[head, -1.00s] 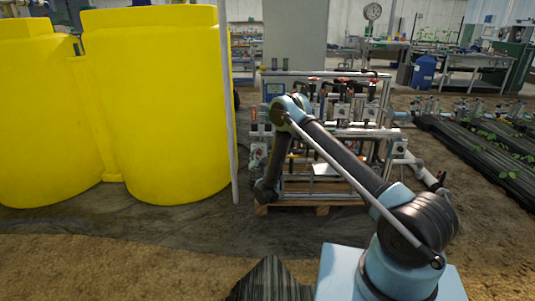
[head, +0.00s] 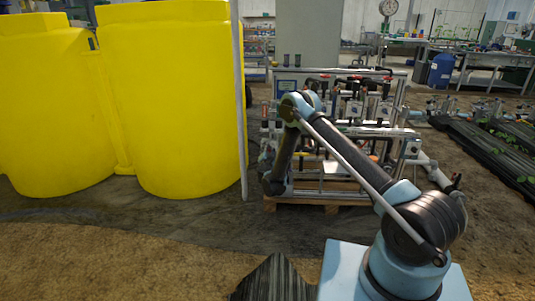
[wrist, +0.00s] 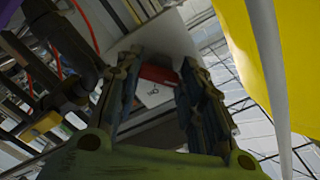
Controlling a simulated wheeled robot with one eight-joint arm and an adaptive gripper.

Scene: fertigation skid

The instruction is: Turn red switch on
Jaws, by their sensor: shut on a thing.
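The red switch (wrist: 158,74) shows in the wrist view as a red block on a white plate or box (wrist: 150,97) with a small dark mark. My gripper (wrist: 160,80) has one dark finger on each side of it, shut on the red switch. The exact contact at the fingertips is partly hidden by the fingers. In the head view the switch and the gripper cannot be made out; my arm reaches to the left end of the skid (head: 345,128).
Large yellow tanks (head: 170,105) stand left of the skid, with a thin grey post (head: 240,110) between. The yellow tank and post also show close at the right of the wrist view. Pipes and red tubing lie at its left. Bare floor is open in front.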

